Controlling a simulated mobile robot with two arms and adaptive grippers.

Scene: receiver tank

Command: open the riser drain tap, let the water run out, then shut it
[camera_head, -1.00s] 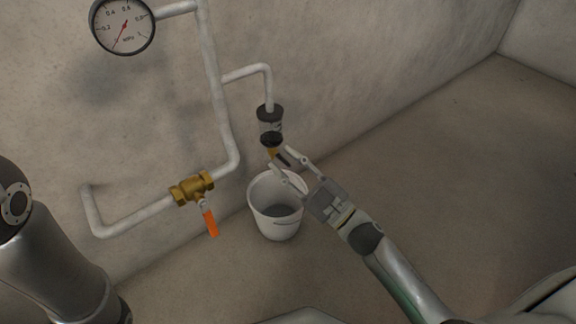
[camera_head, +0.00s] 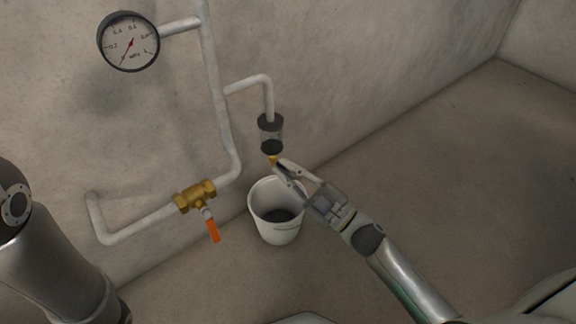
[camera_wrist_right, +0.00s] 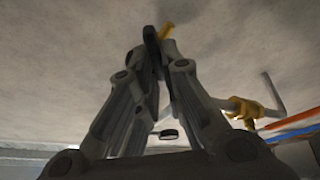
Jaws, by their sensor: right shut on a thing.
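The riser drain tap (camera_head: 273,160) is a small brass piece under a dark-capped clear bowl (camera_head: 271,133) at the end of a bent pipe. In the right wrist view its brass part (camera_wrist_right: 167,31) shows just beyond my fingertips. My right gripper (camera_head: 280,168) is at the tap, its fingers shut on the dark tap lever (camera_wrist_right: 151,40), which they mostly hide in the head view. The lever's exact angle is hard to tell. A white bucket (camera_head: 264,228) stands below the tap, its inside grey and dark at the bottom. No falling water is visible. My left gripper is out of view.
A brass valve (camera_head: 195,196) with an orange handle (camera_head: 213,230) sits on the lower pipe, left of the bucket. A round gauge (camera_head: 129,42) is at the upper left. The wall is close behind the pipes; the floor at right is clear.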

